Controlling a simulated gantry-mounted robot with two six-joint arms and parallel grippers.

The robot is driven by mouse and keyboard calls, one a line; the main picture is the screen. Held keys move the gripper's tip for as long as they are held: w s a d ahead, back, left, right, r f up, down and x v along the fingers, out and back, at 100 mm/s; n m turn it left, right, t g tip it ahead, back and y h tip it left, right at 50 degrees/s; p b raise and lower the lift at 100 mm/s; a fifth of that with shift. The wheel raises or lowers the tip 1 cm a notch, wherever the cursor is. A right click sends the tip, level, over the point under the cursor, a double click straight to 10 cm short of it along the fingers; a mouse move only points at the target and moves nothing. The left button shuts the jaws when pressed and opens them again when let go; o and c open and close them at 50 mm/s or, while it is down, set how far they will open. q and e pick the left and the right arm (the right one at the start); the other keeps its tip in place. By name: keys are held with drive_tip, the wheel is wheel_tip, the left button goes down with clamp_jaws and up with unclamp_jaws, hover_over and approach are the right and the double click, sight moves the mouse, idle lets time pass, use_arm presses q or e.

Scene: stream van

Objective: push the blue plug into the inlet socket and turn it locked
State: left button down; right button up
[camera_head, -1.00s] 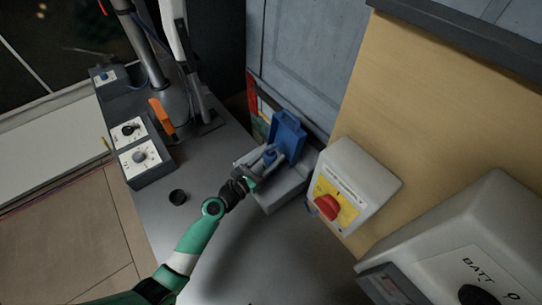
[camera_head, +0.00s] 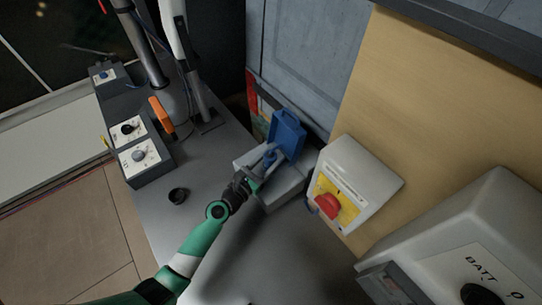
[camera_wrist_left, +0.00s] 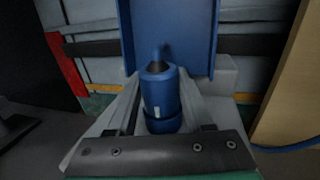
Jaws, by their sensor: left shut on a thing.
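The blue plug (camera_wrist_left: 159,90) stands between the fingers of my left gripper (camera_wrist_left: 157,112), which is shut on it. In the head view my left gripper (camera_head: 262,165) reaches over the grey inlet box, and the plug (camera_head: 269,156) shows small between its fingers. The grey inlet box (camera_head: 277,197) has a raised blue lid (camera_head: 288,136) behind the plug. The lid also fills the top middle of the left wrist view (camera_wrist_left: 190,40). A blue ring (camera_wrist_left: 165,124) lies around the plug's lower end; how deep the plug sits is hidden. My right gripper is in neither view.
A box with a red rotary switch (camera_head: 327,206) stands close to the right of the inlet. Knob boxes (camera_head: 139,157) and an orange handle (camera_head: 161,116) are at the left. The bench front is clear.

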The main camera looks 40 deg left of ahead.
use_arm(q)
drive_tip(key=shift+r+n+g+y+p, duration=0.1)
drive_tip(key=shift+n+g+y+p, duration=0.3)
drive_tip(key=shift+n+y+p, duration=1.05)
drive_tip(key=shift+y, duration=0.55)
drive_tip(key=shift+n+g+y+p, duration=0.25)
drive_tip(key=shift+g+y+p, duration=0.1)
drive_tip(key=shift+y, duration=0.25)
drive_tip(key=shift+d+n+y, duration=0.1)
drive_tip(key=shift+n+y, duration=0.2)
drive_tip(key=shift+y, duration=0.1)
drive_tip(key=shift+n+g+y, duration=0.4)
drive_tip(key=shift+g+y, duration=0.05)
drive_tip(key=shift+y, duration=0.15)
drive_tip(key=shift+n+g+y, duration=0.3)
drive_tip(key=shift+n+y, duration=0.1)
drive_tip(key=shift+y, duration=0.1)
